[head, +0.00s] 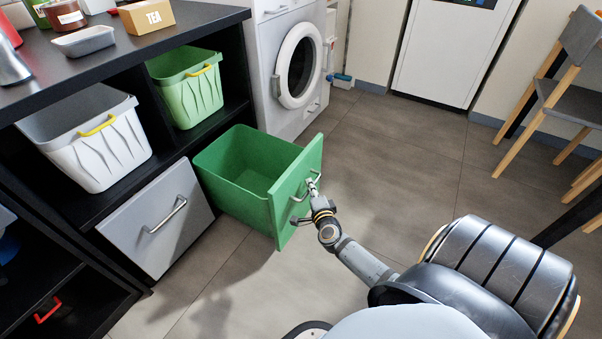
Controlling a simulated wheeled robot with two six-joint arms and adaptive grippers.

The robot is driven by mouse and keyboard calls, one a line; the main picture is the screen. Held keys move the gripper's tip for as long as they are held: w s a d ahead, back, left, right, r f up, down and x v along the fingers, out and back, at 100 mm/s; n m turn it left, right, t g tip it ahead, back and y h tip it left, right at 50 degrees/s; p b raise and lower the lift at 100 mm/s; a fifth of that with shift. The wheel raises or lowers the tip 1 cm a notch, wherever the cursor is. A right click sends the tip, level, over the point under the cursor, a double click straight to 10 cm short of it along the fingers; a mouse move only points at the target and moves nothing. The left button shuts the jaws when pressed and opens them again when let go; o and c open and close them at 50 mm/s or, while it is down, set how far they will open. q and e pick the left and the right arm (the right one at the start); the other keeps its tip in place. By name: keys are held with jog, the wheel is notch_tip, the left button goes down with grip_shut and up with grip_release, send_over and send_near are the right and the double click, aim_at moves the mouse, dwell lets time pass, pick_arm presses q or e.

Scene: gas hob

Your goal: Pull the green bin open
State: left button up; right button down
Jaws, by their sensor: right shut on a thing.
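The green bin (235,205) is a drawer-like box in the lower right of the black shelf unit. It stands well out from the shelf, and its empty-looking inside shows from above. Its flat green front panel (291,212) carries a metal bar handle (301,197). My right gripper (312,187) is at the outer face of this panel and is shut on the handle. The gripper and wrist hide part of the handle. My left gripper is not in view.
A grey drawer (160,222) sits shut left of the green bin. Above are a white basket (95,150) and a light green basket (188,95). A washing machine (290,60) stands behind. Chairs (560,100) are at the right. The tiled floor (400,150) between is clear.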

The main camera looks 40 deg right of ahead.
jog(key=s+d, duration=0.2)
jog(key=s, duration=0.4)
jog(key=shift+s+d+p, duration=0.2)
jog(key=shift+d+p, duration=0.1)
jog(key=shift+p, duration=0.15)
jog(key=c, duration=1.4)
grip_release()
jog(key=shift+o, duration=0.2)
jog(key=v, duration=1.2)
jog(key=shift+f, duration=0.1)
